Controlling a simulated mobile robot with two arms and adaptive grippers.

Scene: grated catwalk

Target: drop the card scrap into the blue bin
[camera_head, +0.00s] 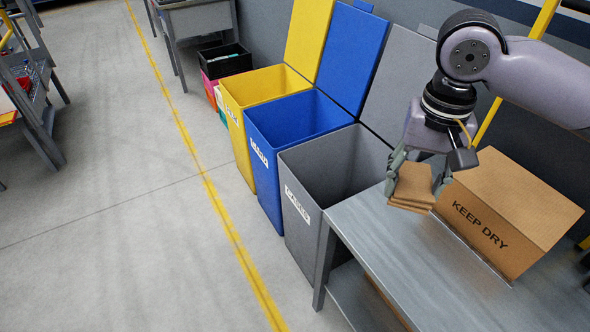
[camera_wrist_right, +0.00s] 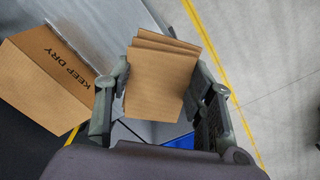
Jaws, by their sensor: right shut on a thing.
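The card scrap (camera_head: 413,187) is a small stack of brown cardboard pieces. In the right wrist view the scrap (camera_wrist_right: 160,85) sits between both fingers (camera_wrist_right: 158,90). The blue bin (camera_head: 266,165) stands in the middle of a row of three, its lid raised against the wall and its top open. A bit of blue shows below the scrap in the wrist view. My left gripper is not in view.
A yellow bin (camera_head: 236,120) and a grey bin (camera_head: 304,214), both open, flank the blue one. The grey bench (camera_head: 400,260) carries a large "KEEP DRY" box (camera_head: 490,225). The floor left of the yellow line (camera_head: 215,199) is mostly clear.

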